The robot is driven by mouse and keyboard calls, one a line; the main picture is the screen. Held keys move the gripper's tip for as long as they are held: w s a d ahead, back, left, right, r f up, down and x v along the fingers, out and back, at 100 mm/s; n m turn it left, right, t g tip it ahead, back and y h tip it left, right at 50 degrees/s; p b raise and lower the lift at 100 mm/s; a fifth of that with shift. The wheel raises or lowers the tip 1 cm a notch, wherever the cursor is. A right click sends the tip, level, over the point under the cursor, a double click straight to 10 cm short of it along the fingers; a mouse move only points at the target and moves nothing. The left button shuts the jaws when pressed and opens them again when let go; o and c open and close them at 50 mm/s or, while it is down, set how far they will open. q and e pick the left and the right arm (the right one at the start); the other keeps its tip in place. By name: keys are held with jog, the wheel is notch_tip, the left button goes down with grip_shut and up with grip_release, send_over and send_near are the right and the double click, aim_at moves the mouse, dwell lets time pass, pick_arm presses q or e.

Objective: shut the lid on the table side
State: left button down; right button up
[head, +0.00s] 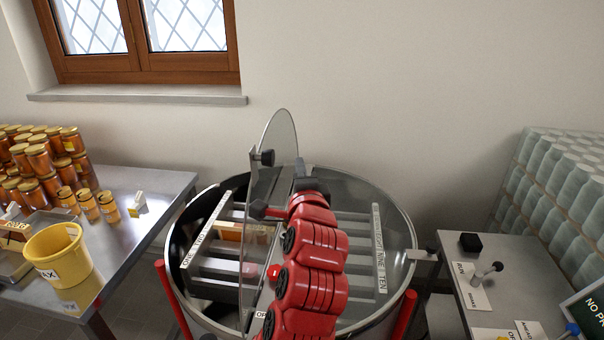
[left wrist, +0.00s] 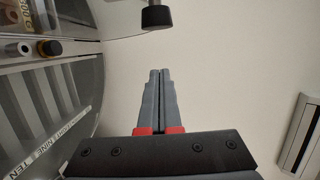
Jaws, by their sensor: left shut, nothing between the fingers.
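A round steel tank (head: 403,300) stands in the middle of the head view. A clear lid (head: 283,140) stands upright across its middle, open, with a black knob (head: 263,157) on its left face. My left gripper (head: 305,178) is just right of this lid, above the tank; I cannot tell whether it touches the lid. The left wrist view shows its fingers (left wrist: 158,88) shut and empty, below a black knob (left wrist: 157,16). My red arm hides part of the lid's lower edge and the tank. My right gripper is not in view.
A steel table (head: 150,190) with honey jars (head: 38,160) and a yellow bucket (head: 58,255) is on the left. A bench (head: 455,250) with a black block (head: 470,242) is on the right, near stacked pale jars (head: 565,180). A wall and a window sill (head: 140,97) lie behind.

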pick_arm(q)
jog(key=a, duration=0.1)
jog(key=w+a+p, duration=0.1)
jog(key=a+p, duration=0.1)
jog(key=a, duration=0.1)
jog(key=shift+w, duration=0.35)
